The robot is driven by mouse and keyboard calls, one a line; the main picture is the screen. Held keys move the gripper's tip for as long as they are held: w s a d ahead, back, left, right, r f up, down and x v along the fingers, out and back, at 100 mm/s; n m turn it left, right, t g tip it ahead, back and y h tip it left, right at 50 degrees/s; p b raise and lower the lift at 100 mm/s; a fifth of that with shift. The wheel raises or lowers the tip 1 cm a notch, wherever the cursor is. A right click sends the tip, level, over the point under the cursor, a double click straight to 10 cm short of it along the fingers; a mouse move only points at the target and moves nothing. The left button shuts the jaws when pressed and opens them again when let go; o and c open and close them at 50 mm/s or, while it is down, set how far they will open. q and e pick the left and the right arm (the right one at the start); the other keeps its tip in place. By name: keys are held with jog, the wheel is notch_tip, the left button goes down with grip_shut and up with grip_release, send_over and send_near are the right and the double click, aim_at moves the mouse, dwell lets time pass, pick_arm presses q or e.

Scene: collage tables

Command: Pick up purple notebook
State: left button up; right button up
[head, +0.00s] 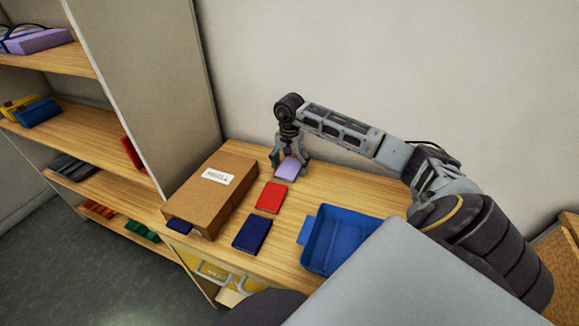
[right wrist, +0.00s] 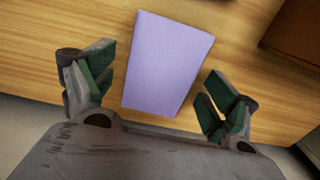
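The purple notebook (head: 288,169) lies flat on the wooden table, near its back edge, behind a red notebook (head: 271,197). My right gripper (head: 290,163) is above it with the fingers pointing down. In the right wrist view the purple notebook (right wrist: 166,62) lies between and beyond the open fingers of the right gripper (right wrist: 160,95). There is a gap on each side, and the fingers do not visibly touch it. My left gripper is not in view.
A dark blue notebook (head: 252,231) lies in front of the red one. A labelled cardboard box (head: 212,193) stands to the left, a blue tray (head: 311,249) to the right. A shelf unit (head: 150,110) rises at the left, and a wall is behind the table.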

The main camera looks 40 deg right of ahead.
aim_at(289, 167)
jog(key=c, duration=0.9)
jog(key=shift+r, duration=0.95)
notch_tip(289, 167, up, 4)
jog(key=shift+w+r, duration=0.1)
jog(key=shift+r, duration=0.1)
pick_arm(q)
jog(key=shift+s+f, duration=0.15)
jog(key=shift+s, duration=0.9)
pick_arm(e)
jog(key=shift+r, duration=1.9)
